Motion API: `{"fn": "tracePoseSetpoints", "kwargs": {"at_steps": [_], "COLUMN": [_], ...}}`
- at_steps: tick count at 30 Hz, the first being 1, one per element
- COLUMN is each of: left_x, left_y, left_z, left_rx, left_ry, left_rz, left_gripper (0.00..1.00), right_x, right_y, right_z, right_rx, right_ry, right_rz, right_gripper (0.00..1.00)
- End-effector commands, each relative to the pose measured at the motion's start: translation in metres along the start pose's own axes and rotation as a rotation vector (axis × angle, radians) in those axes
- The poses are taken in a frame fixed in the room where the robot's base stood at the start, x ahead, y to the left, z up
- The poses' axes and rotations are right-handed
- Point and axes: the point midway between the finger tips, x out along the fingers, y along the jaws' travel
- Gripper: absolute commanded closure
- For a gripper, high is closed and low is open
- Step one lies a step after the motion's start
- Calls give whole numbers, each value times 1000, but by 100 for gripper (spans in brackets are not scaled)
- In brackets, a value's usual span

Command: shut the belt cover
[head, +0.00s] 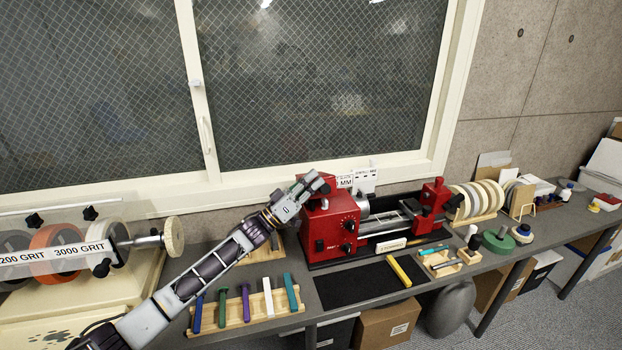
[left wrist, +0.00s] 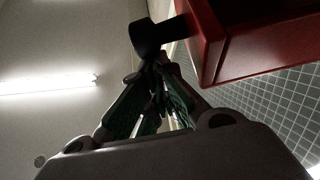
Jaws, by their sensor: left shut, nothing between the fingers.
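The red lathe (head: 328,232) stands on the bench below the window. Its headstock is the red box at its left end, with black knobs on the front. My left gripper (head: 318,182) is at the upper left of this headstock, shut and empty, and hides part of its top. In the left wrist view, the shut fingers (left wrist: 154,68) reach up to a black knob (left wrist: 150,38) that sticks out from a red box-like part (left wrist: 245,45). I cannot tell whether they touch it, nor clearly which part is the belt cover or how far it stands open. My right gripper is not in view.
A wooden rack (head: 247,318) with several coloured sticks lies in front of my left arm. A grinder with grit wheels (head: 58,245) stands at the left. A yellow bar (head: 398,271) lies on the black mat (head: 350,288). The window (head: 320,80) is close behind the lathe.

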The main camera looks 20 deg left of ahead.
Motion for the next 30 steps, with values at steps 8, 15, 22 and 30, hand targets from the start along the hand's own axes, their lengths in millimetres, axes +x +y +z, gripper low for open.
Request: {"fn": "tracePoseSetpoints", "kwargs": {"at_steps": [8,15,22,30], "left_x": [-13,-20,-27,-35], "left_y": [5,7,9,10], "left_z": [19,29,39,51], "left_rx": [87,141,192,249], "left_ry": [-2,-1,-1,-1], "left_rz": [58,96,130,169], "left_gripper": [100,100,100,100], "right_x": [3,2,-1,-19], "right_y": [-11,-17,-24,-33], "right_z": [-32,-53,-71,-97], "right_rx": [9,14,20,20], "right_ry": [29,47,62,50], "right_rz": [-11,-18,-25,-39], "right_gripper": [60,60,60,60]}}
